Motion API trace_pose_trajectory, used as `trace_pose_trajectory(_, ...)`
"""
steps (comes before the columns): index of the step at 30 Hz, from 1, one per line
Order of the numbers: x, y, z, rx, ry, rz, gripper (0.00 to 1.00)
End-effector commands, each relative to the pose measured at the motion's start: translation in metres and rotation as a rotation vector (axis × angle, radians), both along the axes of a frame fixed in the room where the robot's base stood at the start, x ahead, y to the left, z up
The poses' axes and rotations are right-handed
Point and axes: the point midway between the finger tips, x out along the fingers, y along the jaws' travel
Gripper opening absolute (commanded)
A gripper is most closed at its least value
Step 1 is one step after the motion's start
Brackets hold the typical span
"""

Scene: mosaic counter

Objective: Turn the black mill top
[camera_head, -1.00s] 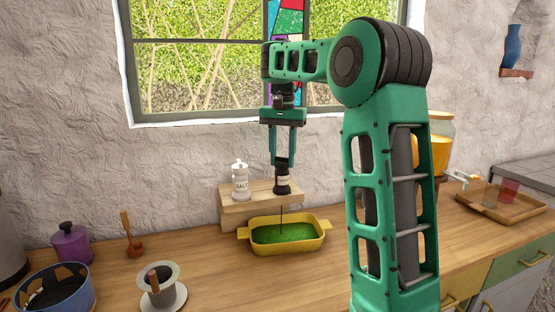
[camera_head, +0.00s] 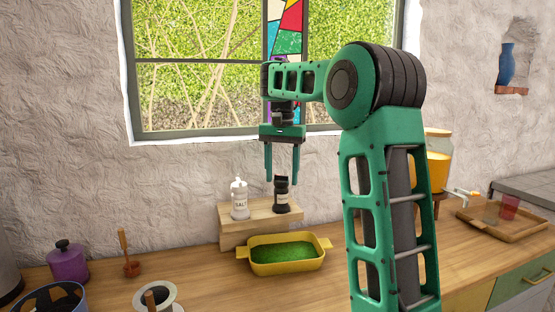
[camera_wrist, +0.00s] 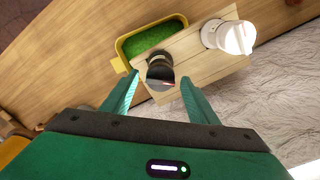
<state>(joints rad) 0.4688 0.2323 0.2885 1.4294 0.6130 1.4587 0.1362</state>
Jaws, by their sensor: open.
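The black mill (camera_head: 282,197) stands upright on a small wooden shelf (camera_head: 234,235) against the wall. Its dark top shows in the wrist view (camera_wrist: 160,76), a little beyond and between the fingertips. My gripper (camera_head: 283,178) is open and empty, pointing down, with its fingertips around the height of the mill's top or just above it. In the wrist view my gripper (camera_wrist: 160,88) has one finger on each side of the mill, with gaps visible. I cannot tell whether any finger touches it.
A white salt mill (camera_head: 239,201) stands left of the black mill on the same shelf. A yellow dish (camera_head: 287,268) with green contents sits in front. A purple pot (camera_head: 68,264) and a brown utensil stand at the left. A wooden tray (camera_head: 505,219) lies at the right.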

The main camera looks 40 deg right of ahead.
Motion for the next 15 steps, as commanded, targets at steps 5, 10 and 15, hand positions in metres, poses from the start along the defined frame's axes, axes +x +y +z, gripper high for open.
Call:
trace_pose_trajectory(5, 0.002, 0.001, 0.013, -0.001, -0.002, 0.004, 0.54)
trace_pose_trajectory(10, 0.002, 0.001, 0.029, -0.001, -0.003, 0.004, 0.54)
trace_pose_trajectory(15, 0.002, 0.002, 0.045, -0.001, -0.002, 0.004, 0.54)
